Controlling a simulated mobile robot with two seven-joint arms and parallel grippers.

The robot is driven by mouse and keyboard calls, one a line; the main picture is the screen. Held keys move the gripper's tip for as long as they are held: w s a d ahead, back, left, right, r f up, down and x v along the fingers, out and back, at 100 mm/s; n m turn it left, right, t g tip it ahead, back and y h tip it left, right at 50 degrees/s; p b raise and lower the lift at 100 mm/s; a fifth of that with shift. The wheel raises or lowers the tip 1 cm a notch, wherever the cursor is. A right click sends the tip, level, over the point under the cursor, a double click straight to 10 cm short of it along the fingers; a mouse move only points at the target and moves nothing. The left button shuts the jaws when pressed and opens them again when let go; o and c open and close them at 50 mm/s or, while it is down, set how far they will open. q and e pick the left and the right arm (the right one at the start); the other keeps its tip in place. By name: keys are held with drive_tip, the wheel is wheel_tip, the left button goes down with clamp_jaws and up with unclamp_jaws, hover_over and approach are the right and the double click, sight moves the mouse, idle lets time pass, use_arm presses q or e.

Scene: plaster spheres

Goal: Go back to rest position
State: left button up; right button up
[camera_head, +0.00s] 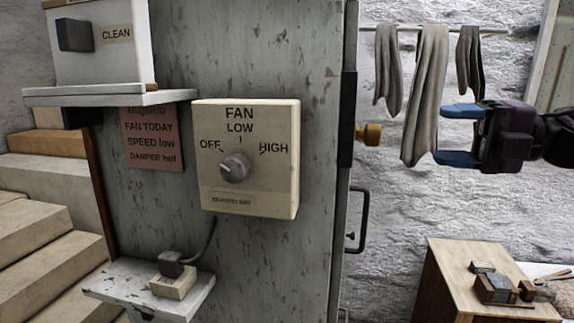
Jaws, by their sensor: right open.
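My right gripper (452,135) is at the upper right, with its arm coming in from the right edge. Its two blue fingers point left and stand wide apart, one above the other, with nothing held between them. Hanging grey cloths show behind and beside it. The gripper is to the right of the cabinet and clear of the fan control box (248,190). The box's round grey knob (235,167) sits below the LOW mark, between OFF and HIGH. I cannot tell exactly where the knob points. My left gripper is not in view.
A small shelf (120,285) juts out below. A wooden cabinet (450,262) with tools stands lower right. Steps (35,200) are at left.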

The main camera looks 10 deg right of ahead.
drive_tip(key=w+d+f+m+t+h, duration=0.6)
drive_tip(key=w+d+f+m+t, duration=0.15)
drive_tip(key=d+m+t, duration=0.25)
drive_tip(key=s+d+f+m+h, duration=0.15)
drive_tip(key=f+m+h, duration=0.3)
drive_tip(key=f, duration=0.55)
drive_tip(key=d+f+m+h, duration=0.3)
drive_tip(key=f+m, duration=0.2)
drive_tip(key=f, duration=0.6)
drive_tip(key=s+a+f+m+g+h, duration=0.1)
drive_tip(key=s+a+f+m, duration=0.2)
drive_tip(key=f, duration=0.6)
drive_tip(key=s+a+f+m+g+h, duration=0.2)
drive_tip(key=s+a+f+m, duration=0.15)
drive_tip(key=f, duration=0.65)
drive_tip(key=s+a+f+m+g, duration=0.2)
drive_tip(key=s+a+f+m, duration=0.3)
drive_tip(key=s+a+f, duration=0.6)
drive_tip(key=a+f, duration=0.1)
drive_tip(key=a, duration=0.2)
drive_tip(key=shift+s+f+m+g+y, duration=0.25)
drive_tip(key=shift+s+m+g+y, duration=0.05)
drive_tip(key=shift+s+g+y, duration=0.1)
